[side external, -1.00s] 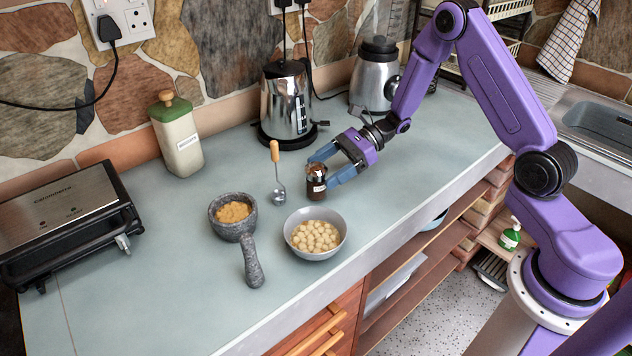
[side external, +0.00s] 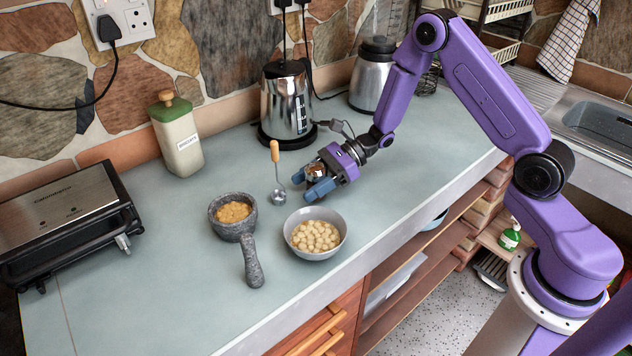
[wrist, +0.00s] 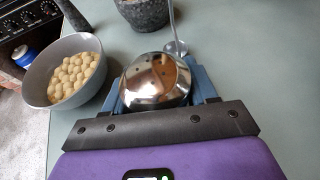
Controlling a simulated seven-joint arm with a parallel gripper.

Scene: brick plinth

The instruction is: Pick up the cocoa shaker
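The cocoa shaker (side external: 315,170) is a small dark jar with a shiny metal top, standing on the counter behind the bowl of pale balls. Its domed lid (wrist: 156,80) fills the middle of the wrist view, with brownish reflections. My gripper (side external: 309,181) is low over the counter with its blue fingers on either side of the shaker. The wrist view shows one finger on each side of the lid, spread apart. The lid and fingers hide most of the jar's body, and any contact at the fingertips is hidden.
A grey bowl of pale balls (side external: 288,239) is close in front. A kettle (side external: 287,105) stands behind. The counter to the right is clear.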

